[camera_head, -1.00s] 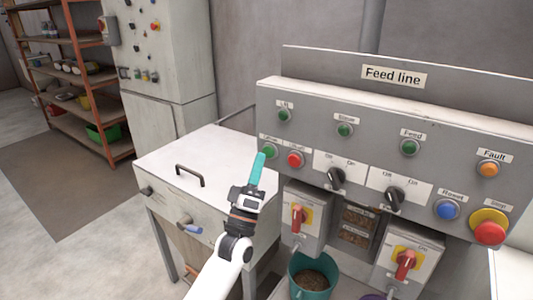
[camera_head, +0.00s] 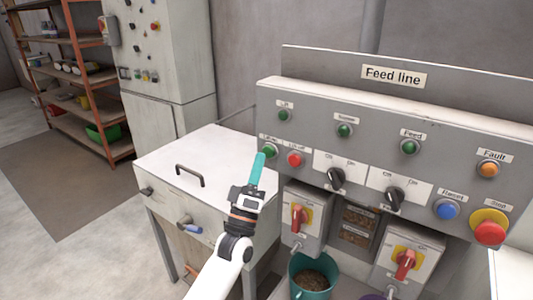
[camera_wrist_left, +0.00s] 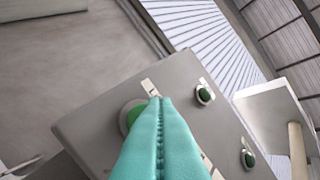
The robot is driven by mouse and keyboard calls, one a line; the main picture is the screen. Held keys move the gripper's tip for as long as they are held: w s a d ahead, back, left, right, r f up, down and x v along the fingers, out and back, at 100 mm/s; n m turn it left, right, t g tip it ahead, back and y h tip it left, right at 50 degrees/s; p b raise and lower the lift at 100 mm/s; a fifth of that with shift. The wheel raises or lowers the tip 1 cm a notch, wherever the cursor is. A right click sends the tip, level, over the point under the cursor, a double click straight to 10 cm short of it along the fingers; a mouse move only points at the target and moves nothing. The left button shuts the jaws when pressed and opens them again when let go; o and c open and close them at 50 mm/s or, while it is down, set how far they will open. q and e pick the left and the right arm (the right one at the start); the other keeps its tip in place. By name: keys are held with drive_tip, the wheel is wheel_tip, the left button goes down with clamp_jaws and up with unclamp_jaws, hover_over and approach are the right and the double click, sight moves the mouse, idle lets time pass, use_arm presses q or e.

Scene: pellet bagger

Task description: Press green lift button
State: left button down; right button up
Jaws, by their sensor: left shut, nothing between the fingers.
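The green lift button (camera_head: 269,151) is at the left end of the grey panel, left of a red button (camera_head: 295,160). Its label is too small to read surely. My left gripper (camera_head: 261,157), with teal fingers, is shut and empty. Its fingertips are right beside the green button, overlapping its left edge in the head view. In the left wrist view the shut fingers (camera_wrist_left: 160,102) partly cover the green button (camera_wrist_left: 131,113). I cannot tell whether they touch it. My right gripper is not in view.
A green lamp (camera_head: 284,115) sits above the button. Black selector knobs (camera_head: 336,178) and red rotary switches (camera_head: 299,216) are to the right and below. A white cabinet (camera_head: 215,150) with a handle stands left of the panel. A teal bucket (camera_head: 312,288) stands below.

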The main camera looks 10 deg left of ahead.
use_arm(q)
drive_tip(key=shift+w, duration=0.1)
drive_tip(key=shift+w+d, duration=0.15)
drive_tip(key=shift+w, duration=0.2)
drive_tip(key=shift+w+d+b, duration=0.1)
drive_tip(key=shift+w+b, duration=0.15)
drive_tip(key=shift+b, duration=0.25)
drive_tip(key=shift+s, duration=0.1)
idle(0.4)
drive_tip(key=shift+s+a+p, duration=0.25)
drive_tip(key=shift+s+p, duration=0.1)
drive_tip(key=shift+s, duration=0.3)
drive_tip(key=s+a+p, duration=0.2)
drive_tip(key=s, duration=0.3)
drive_tip(key=shift+s, duration=0.35)
